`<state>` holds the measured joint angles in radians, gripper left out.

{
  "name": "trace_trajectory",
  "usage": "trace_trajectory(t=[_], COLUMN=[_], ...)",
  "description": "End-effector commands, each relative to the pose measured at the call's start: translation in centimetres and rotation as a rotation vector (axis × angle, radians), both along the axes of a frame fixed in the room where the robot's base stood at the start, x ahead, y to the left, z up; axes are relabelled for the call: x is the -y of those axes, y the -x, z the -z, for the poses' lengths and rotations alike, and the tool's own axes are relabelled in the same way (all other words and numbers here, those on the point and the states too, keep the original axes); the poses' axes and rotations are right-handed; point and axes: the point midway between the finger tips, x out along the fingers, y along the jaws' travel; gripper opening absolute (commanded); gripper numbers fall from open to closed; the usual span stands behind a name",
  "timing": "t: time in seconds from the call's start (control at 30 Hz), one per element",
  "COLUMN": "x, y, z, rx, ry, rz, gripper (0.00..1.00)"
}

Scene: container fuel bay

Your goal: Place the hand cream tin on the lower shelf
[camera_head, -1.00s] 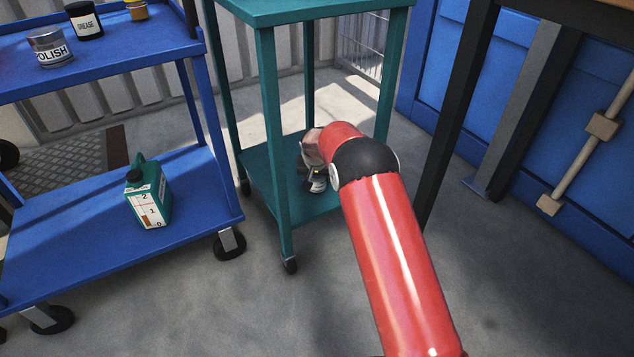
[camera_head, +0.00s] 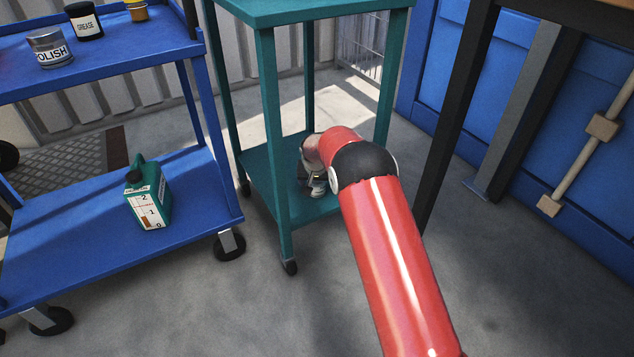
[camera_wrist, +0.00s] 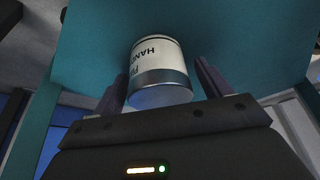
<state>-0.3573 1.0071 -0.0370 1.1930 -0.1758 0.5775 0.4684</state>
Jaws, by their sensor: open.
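The hand cream tin (camera_wrist: 158,62) is a white-labelled can with a metal band; part of the word "HAND" shows in the wrist view. It is at the teal lower shelf (camera_wrist: 255,50) and appears to rest on it. My gripper (camera_wrist: 161,78) is open, with one finger on each side of the tin and a visible gap at each side. In the head view my gripper (camera_head: 314,180) is low inside the teal cart, just above its lower shelf (camera_head: 263,178). My arm hides part of the shelf there, and the tin is hard to make out.
The teal cart's upper shelf (camera_head: 310,10) and legs surround my wrist. A blue cart (camera_head: 70,240) on the left holds a green jug (camera_head: 148,195), a polish tin (camera_head: 49,48) and a grease jar (camera_head: 84,21). A dark table leg (camera_head: 455,110) stands close right of my arm.

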Motion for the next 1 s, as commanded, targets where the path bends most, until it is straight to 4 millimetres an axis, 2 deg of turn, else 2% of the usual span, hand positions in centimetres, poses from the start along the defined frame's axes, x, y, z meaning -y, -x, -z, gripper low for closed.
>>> trace_trajectory(t=[0.3,0.5,0.7,0.9,1.0], x=[0.0,0.0,0.0,0.2,1.1], y=[2.2,3.7,4.4,4.6,5.1], z=[-6.0,-9.3,-10.8,-11.2,-13.0], rx=[0.004,0.003,0.002,0.001,0.006], ry=[-0.001,-0.001,0.000,0.000,-0.003], rz=[0.000,0.000,0.000,0.001,0.005], gripper=[0.77,0.77,0.77,0.77,0.77])
